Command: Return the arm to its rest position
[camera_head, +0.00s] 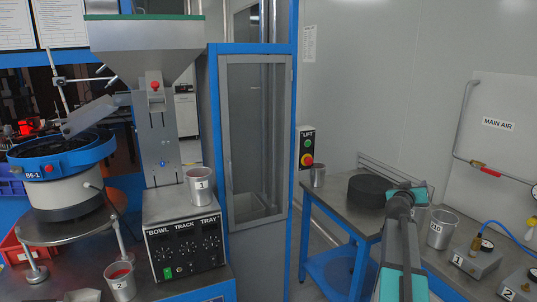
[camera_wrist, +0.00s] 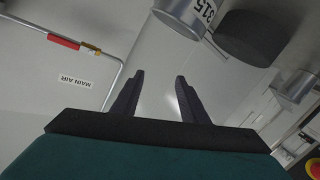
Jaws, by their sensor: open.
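My arm (camera_head: 402,245), grey with teal parts, reaches out over the metal bench at the right in the head view. My gripper itself is hidden there behind the arm. In the wrist view my gripper (camera_wrist: 158,78) shows two dark fingers, spread apart with nothing between them.
A black round block (camera_head: 367,191) and a numbered metal cup (camera_head: 442,229) stand on the metal bench (camera_head: 335,197), either side of my arm. Gauge boxes (camera_head: 476,258) are at right. A bowl feeder (camera_head: 62,170) and control box (camera_head: 186,254) stand at left.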

